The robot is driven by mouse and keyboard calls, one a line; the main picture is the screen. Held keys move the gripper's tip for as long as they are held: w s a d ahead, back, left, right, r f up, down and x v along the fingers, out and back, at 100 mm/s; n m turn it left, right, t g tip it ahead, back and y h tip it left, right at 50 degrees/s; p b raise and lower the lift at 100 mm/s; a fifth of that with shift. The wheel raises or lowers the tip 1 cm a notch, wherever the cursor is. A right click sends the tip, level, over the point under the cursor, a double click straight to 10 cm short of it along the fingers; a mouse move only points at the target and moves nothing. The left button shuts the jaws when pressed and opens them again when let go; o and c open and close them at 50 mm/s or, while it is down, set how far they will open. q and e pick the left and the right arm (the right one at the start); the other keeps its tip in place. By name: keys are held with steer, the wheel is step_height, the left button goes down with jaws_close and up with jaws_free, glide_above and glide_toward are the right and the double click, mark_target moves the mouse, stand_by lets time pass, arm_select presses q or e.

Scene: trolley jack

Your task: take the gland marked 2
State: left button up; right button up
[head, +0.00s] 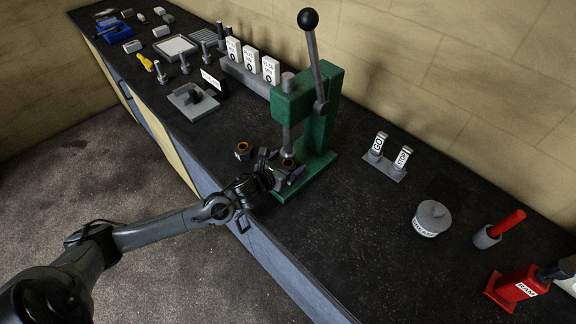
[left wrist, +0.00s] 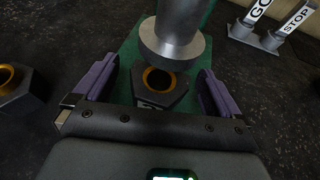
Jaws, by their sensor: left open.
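My left gripper (head: 283,167) is open at the foot of the green press. In the left wrist view its two purple-padded fingers (left wrist: 158,76) stand on either side of a dark gland (left wrist: 172,92) with a brass-coloured bore. This gland sits on the green press base, below the steel ram, which hides part of it. A pale mark on its near face is cut off by the gripper body and unreadable. A second, similar gland (head: 244,150) lies on the bench left of the press, also at the left wrist view's left edge (left wrist: 18,86). Its white label is too small to read.
The green press (head: 320,120) has a black-knobbed lever. GO (head: 378,146) and STOP (head: 402,158) tags stand right of it. A grey round weight (head: 433,217), a red-handled tool (head: 505,223) and a red block (head: 518,287) are further right. Parts and tools crowd the far left.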

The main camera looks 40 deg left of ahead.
arm_select(q)
steer(key=shift+w+a+f, duration=0.1)
steer(key=shift+w+f, duration=0.1)
steer(key=shift+w, duration=0.3)
steer(key=c, duration=1.4)
steer(key=shift+r, duration=0.1)
steer(key=shift+c, duration=0.5)
steer(key=shift+r, duration=0.15)
